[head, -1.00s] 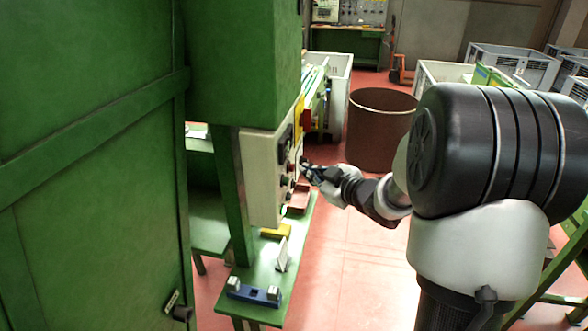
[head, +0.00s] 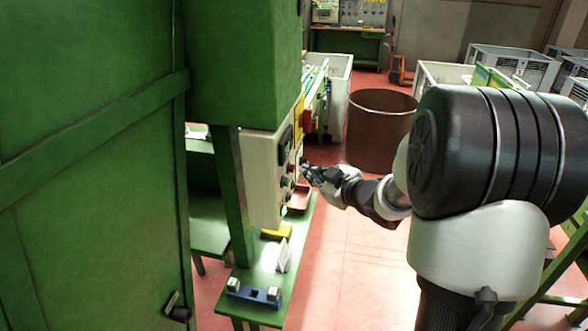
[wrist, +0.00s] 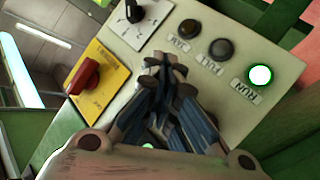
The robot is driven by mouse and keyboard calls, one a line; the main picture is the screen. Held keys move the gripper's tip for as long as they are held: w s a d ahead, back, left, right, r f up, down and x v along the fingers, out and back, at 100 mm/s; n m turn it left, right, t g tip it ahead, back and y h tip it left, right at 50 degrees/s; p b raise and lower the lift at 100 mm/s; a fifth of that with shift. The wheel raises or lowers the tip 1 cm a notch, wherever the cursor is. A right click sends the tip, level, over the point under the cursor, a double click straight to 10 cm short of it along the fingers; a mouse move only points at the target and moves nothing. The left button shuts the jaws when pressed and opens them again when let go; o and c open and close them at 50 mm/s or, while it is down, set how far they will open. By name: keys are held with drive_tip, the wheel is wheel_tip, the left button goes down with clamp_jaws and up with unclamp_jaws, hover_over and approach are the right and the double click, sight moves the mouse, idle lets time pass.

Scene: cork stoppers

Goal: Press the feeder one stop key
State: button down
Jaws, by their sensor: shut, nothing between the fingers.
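The pale control panel (head: 262,185) hangs on the green machine frame in the head view. Its face carries small round keys, some red and dark. My gripper (head: 306,170) is just right of that face, pointing at it. In the wrist view my gripper (wrist: 164,62) is shut and empty, its fingertips in front of the panel (wrist: 205,80); contact cannot be told. Around it show a black rotary knob (wrist: 132,12), a red switch (wrist: 84,76) on a yellow plate, two dark lamps and a lit lamp marked RUN (wrist: 260,75). No stop key can be made out; the fingers hide part of the panel.
A green bench (head: 250,312) below the panel holds a blue fixture (head: 253,294), a yellow block (head: 276,232) and a white card. A brown bin (head: 380,130) stands behind my gripper. The red floor (head: 345,275) between bench and arm is clear.

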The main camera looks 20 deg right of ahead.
drive_tip(key=shift+a, duration=0.1)
drive_tip(key=shift+w+a, duration=0.25)
idle(0.3)
drive_tip(key=shift+w+a, duration=0.25)
drive_tip(key=shift+a, duration=0.1)
idle(0.8)
drive_tip(key=shift+d, duration=0.1)
drive_tip(key=shift+s+d, duration=0.5)
drive_tip(key=shift+d, duration=0.1)
drive_tip(key=s+d+p, duration=0.1)
drive_tip(key=d, duration=0.1)
drive_tip(key=s+d, duration=0.1)
drive_tip(key=d, duration=0.1)
drive_tip(key=shift+s+p, duration=0.35)
drive_tip(key=shift+s, duration=0.05)
idle(0.8)
